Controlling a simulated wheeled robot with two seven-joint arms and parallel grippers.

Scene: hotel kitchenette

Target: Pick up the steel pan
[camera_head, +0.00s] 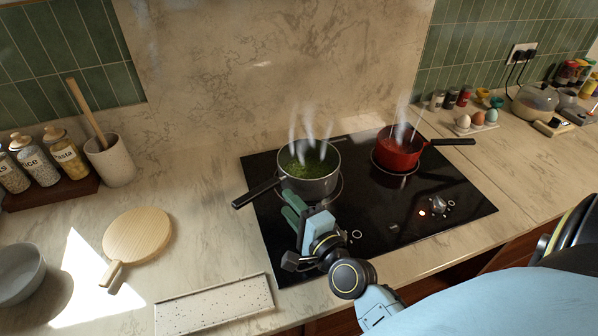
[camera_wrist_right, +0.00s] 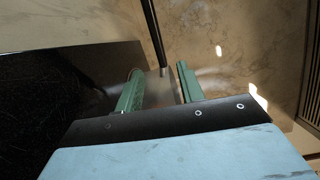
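The steel pan (camera_head: 318,188) stands on the left part of the black cooktop, with green food inside and steam rising. Its black handle (camera_head: 258,192) points left, past the cooktop's edge. My right gripper (camera_head: 291,207) is at the pan's near left side, close to where the handle joins. In the right wrist view, the two green fingers (camera_wrist_right: 158,70) are apart. The dark handle (camera_wrist_right: 153,35) runs up the picture, its lower end showing between the fingertips. No contact with the handle can be made out. My left gripper is not in view.
A red pot (camera_head: 398,158) steams on the right of the cooktop (camera_head: 440,187), its handle pointing right. A round wooden board (camera_head: 137,235), a grey bowl (camera_head: 18,272) and a speckled tray (camera_head: 213,306) lie to the left. Eggs and small jars stand at the back right.

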